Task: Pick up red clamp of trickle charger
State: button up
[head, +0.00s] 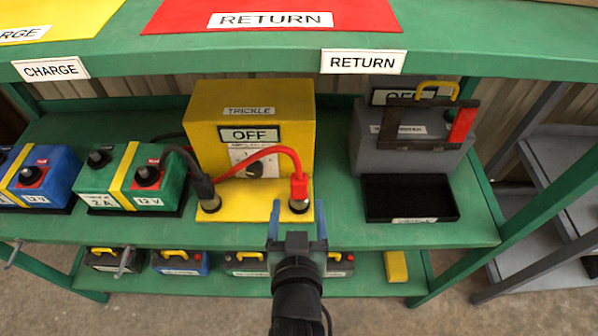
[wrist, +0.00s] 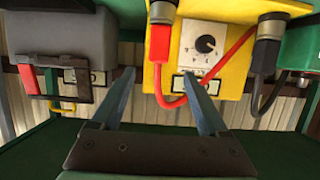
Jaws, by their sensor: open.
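The trickle charger (head: 251,110) is a yellow box marked TRICKLE and OFF, with a dial, on the green shelf. Its red clamp (head: 299,187) sits at a metal post on the right of the yellow base, with a red cable arching left. In the wrist view, which looks inverted, the red clamp (wrist: 160,42) is upper centre. The black clamp (head: 204,187) is at the left post and shows in the wrist view (wrist: 265,55). My gripper (head: 298,216) is open and empty, just in front of the red clamp; its fingers (wrist: 157,78) lie apart, below the clamp in the wrist view.
A grey charger (head: 365,150) with a black tray (head: 408,197) stands to the right. A green upper shelf (head: 460,55) overhangs. Several batteries line the lower shelf (head: 350,287).

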aim_at(297, 190)
jog(key=x, duration=0.3)
jog(key=f+x, duration=0.1)
jog(key=x, duration=0.3)
jog(key=shift+f+b, duration=0.25)
jog(key=shift+b, duration=0.1)
jog(key=shift+b+x, duration=0.45)
jog(key=shift+x, duration=2.2)
jog(key=shift+d, duration=0.15)
grip_shut()
